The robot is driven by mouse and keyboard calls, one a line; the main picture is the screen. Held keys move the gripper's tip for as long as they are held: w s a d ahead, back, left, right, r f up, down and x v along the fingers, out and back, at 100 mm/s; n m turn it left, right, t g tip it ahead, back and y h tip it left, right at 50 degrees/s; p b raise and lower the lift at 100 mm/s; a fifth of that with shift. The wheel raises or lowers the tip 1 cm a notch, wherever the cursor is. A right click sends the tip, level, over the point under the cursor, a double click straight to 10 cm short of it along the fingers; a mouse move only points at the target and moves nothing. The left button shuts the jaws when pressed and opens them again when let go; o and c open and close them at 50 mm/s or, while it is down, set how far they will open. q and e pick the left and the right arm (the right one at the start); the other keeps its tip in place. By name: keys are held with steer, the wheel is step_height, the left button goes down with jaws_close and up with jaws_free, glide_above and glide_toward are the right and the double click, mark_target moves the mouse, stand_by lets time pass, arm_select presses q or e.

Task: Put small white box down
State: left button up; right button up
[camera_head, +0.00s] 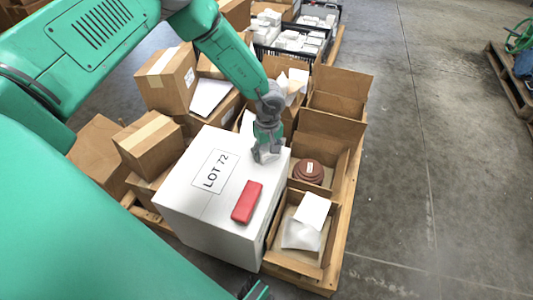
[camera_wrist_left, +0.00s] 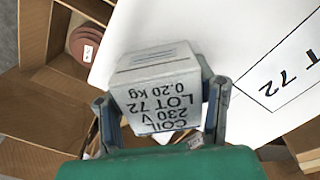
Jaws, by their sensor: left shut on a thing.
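My left gripper (camera_head: 267,152) is over the far right part of the top of a large white box (camera_head: 222,222) marked LOT 72. In the left wrist view my left gripper (camera_wrist_left: 160,122) is shut on a small white box (camera_wrist_left: 155,72), with one finger on each side. Its label reads COIL 230 V, LOT 72, 0.20 kg. In the head view the fingers mostly hide the small box. I cannot tell whether it touches the large box's top. A red object (camera_head: 247,202) lies on the large box's near right part.
Open cartons stand along the right of the pallet (camera_head: 345,225); one holds a reddish-brown round coil (camera_head: 308,171), another white packing (camera_head: 303,232). Closed cartons (camera_head: 150,143) stand at left. Black crates (camera_head: 290,42) with white boxes are behind.

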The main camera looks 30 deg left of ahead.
mark_target(268, 146)
arm_select(q)
steer(key=shift+d+r, duration=0.15)
steer(key=shift+d, duration=0.35)
steer(key=o, duration=1.1)
steer(key=shift+f, duration=0.2)
steer(key=o, duration=0.3)
steer(key=shift+a, duration=0.25)
steer(key=shift+o, duration=0.2)
steer(key=shift+a+f, duration=0.15)
steer(key=shift+a, duration=0.15)
steer(key=shift+d+r, duration=0.25)
steer(key=shift+r, duration=0.25)
step_height(268, 146, up, 11)
steer(key=p, duration=0.3)
steer(key=shift+a+f+p, duration=0.1)
steer(key=shift+f+p, duration=0.1)
steer(key=shift+p, duration=0.1)
steer(key=shift+r, duration=0.55)
steer(key=shift+d, duration=0.2)
arm_select(e)
steer(key=r, duration=0.3)
steer(key=shift+d+r, duration=0.3)
steer(key=shift+d, duration=0.05)
arm_select(q)
steer(key=shift+a+f, duration=0.1)
steer(key=shift+a, duration=0.05)
arm_select(e)
steer(key=shift+a, duration=0.1)
